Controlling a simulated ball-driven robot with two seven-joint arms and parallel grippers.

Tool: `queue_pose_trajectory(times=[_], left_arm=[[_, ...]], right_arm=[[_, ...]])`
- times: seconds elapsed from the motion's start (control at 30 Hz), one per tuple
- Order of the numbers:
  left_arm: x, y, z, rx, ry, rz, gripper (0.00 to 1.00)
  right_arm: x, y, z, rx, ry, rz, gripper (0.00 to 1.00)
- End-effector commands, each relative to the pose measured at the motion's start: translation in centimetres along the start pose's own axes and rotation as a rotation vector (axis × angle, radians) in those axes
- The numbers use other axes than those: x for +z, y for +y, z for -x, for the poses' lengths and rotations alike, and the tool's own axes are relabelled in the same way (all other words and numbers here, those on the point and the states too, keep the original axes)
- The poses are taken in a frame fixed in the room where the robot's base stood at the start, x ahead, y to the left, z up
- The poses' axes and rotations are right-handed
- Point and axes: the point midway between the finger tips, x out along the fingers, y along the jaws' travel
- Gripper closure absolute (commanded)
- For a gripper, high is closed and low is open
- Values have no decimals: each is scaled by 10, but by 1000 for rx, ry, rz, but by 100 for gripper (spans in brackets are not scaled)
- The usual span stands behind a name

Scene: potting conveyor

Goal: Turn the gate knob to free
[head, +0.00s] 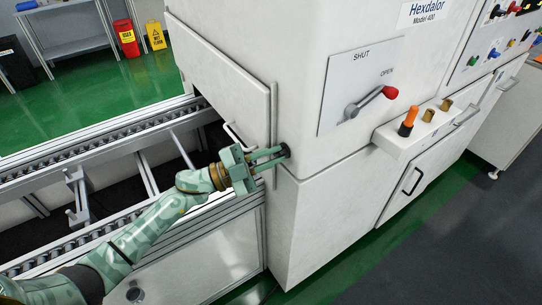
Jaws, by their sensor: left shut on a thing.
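The gate knob (285,150) is a small dark round knob on the white machine's front corner, beside the gate panel. My left gripper (279,154) reaches in from the left and is shut on it, one finger above and one below. The fingers cover part of the knob, and I cannot make out any marking of its setting. The gate (228,95) is a white panel with a pale bar handle, standing over the conveyor. My right gripper is not in view.
A roller conveyor (95,133) runs under the gate at left. A lever with a red knob (390,92) sits on a SHUT/OPEN plate, near OPEN. A small shelf (392,139) juts out at right, holding an orange-handled tool (408,121).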

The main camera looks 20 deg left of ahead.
Motion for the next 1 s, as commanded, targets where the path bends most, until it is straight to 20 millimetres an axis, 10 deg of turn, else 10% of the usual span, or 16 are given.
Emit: queue_pose_trajectory(times=[1.0], left_arm=[[0, 1, 1, 266, -1, -632, 100]], right_arm=[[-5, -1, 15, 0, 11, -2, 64]])
